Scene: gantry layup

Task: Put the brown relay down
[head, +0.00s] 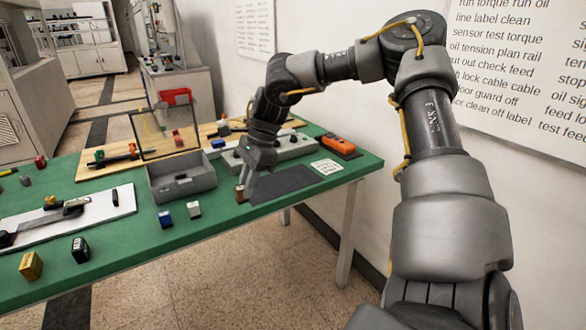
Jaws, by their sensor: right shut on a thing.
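The brown relay (239,192) is a small block at the tips of my right gripper (242,184). My right gripper points down and is shut on it. The relay is low over the green table, at the left end of a dark grey mat (285,183). I cannot tell whether it touches the surface. The gripper hides part of it. My left gripper is not in view.
A grey open bin (181,183) stands just left of the gripper. Blue (165,218) and white (193,209) blocks stand in front of it. A grey fixture (292,146) and an orange device (339,144) lie behind.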

